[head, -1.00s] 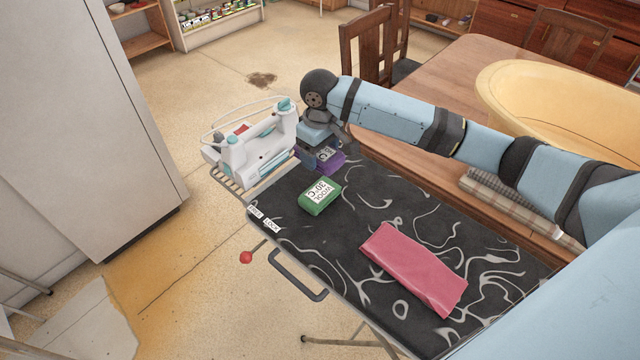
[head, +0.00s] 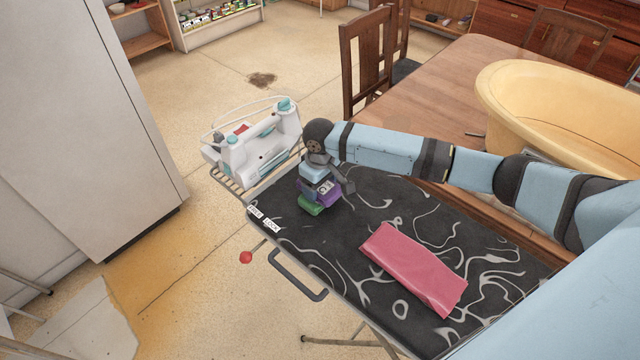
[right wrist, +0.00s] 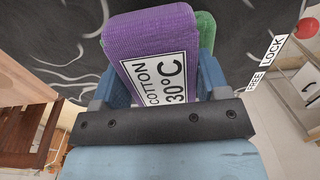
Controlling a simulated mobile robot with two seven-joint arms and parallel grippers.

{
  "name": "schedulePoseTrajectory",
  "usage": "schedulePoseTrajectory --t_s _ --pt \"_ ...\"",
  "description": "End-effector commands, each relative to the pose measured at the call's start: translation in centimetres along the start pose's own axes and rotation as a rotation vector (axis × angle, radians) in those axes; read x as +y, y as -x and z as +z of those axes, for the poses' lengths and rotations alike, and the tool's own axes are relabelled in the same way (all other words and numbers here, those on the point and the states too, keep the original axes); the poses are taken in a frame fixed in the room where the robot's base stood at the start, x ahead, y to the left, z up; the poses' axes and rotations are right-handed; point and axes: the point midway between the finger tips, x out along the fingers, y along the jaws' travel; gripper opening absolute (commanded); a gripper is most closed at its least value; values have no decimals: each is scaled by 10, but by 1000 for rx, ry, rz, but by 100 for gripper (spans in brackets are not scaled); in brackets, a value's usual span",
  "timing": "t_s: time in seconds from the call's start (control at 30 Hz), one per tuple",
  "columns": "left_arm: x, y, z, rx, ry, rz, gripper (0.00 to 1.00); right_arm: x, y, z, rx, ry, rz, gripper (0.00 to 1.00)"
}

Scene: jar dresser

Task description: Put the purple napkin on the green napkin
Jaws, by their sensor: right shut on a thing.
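The purple napkin (head: 328,194) is a folded bundle with a white "COTTON 30°C" label, and it also shows large in the right wrist view (right wrist: 150,40). My right gripper (head: 318,183) is shut on it, a finger on each side. The green napkin (head: 310,208) lies on the black ironing board, below the purple one in the head view. In the right wrist view the green napkin (right wrist: 207,35) shows behind the purple one's right side. I cannot tell whether the two touch. My left gripper is not in view.
The ironing board (head: 360,210) has a black cover with white swirls. A pink folded cloth (head: 415,268) lies on its right half. A yellow tub (head: 560,105) sits on the wooden table.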

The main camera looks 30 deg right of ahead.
Motion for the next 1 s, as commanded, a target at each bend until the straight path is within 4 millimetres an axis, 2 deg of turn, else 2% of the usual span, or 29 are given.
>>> schedulePoseTrajectory --t_s 0.13,0.17,0.23,0.27,0.53,0.63,0.77,1.0 --pt "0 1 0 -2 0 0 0 0 -3 0 -1 -1 -1 46" --pt "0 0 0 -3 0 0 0 0 -3 0 0 0 0 75" --pt "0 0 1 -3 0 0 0 0 -3 0 0 0 0 91" --pt "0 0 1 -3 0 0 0 0 -3 0 0 0 0 94" --pt "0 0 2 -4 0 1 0 0 -2 0 0 0 0 94" --pt "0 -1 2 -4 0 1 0 0 6 -1 2 0 0 94" --pt "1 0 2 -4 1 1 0 0 27 -1 3 1 0 94" --pt "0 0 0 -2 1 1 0 0 80 -1 3 0 -1 94"
